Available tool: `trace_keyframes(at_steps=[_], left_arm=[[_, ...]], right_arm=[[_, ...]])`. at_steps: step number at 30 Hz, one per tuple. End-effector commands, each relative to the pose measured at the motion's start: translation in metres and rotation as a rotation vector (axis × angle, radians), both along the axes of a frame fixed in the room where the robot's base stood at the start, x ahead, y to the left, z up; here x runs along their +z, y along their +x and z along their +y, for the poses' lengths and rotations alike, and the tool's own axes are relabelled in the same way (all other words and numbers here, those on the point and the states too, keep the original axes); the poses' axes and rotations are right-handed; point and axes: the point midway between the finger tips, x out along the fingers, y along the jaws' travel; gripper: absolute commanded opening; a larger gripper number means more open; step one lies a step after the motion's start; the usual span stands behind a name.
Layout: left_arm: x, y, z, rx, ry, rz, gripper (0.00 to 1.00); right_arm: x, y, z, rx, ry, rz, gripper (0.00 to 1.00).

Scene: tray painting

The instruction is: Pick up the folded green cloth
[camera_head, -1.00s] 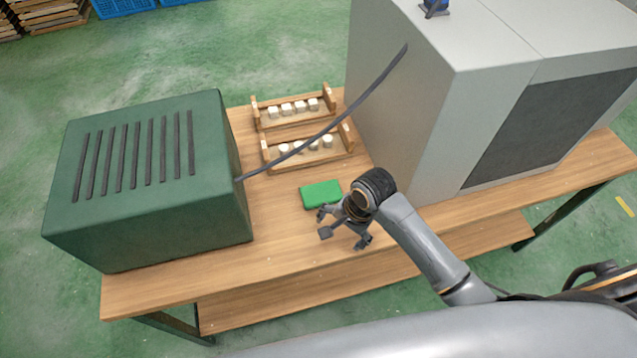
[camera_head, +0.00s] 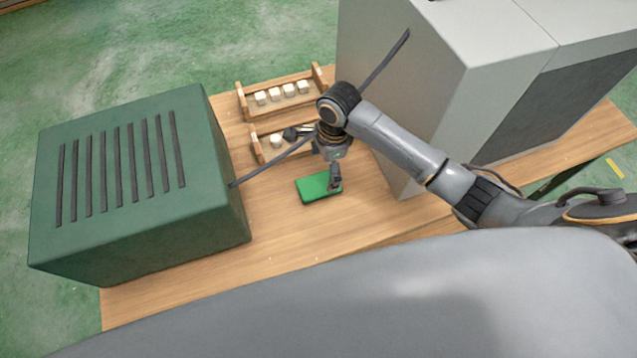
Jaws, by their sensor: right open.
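The folded green cloth (camera_head: 313,189) lies flat on the wooden table, between the green box and the grey cabinet. My right gripper (camera_head: 314,158) is open and empty, just behind and above the cloth. One finger overlaps the cloth's right end in the picture; the other reaches left over the front wooden rack. I cannot tell whether the near finger touches the cloth. My left gripper is not in view.
A green slotted box (camera_head: 205,215) stands at left and a large grey cabinet (camera_head: 420,90) at right. Two wooden racks (camera_head: 272,106) with white blocks stand behind. The table (camera_head: 265,250) in front of the cloth is bare.

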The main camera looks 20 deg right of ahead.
Motion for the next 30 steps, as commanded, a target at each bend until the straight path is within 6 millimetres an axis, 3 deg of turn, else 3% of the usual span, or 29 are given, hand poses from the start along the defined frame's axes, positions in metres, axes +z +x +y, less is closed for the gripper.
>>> trace_keyframes(at_steps=[11,18,25,30], left_arm=[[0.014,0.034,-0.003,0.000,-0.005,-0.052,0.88],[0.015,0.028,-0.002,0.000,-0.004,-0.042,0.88],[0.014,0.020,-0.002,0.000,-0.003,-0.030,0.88],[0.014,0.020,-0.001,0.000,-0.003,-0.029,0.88]], right_arm=[[-0.036,-0.004,0.008,0.002,-0.001,0.004,0.93],[-0.064,-0.004,0.012,0.001,-0.001,0.000,0.93],[-0.065,-0.004,0.012,0.002,0.000,-0.002,0.93],[-0.065,-0.004,0.012,0.002,0.000,-0.001,0.60]])
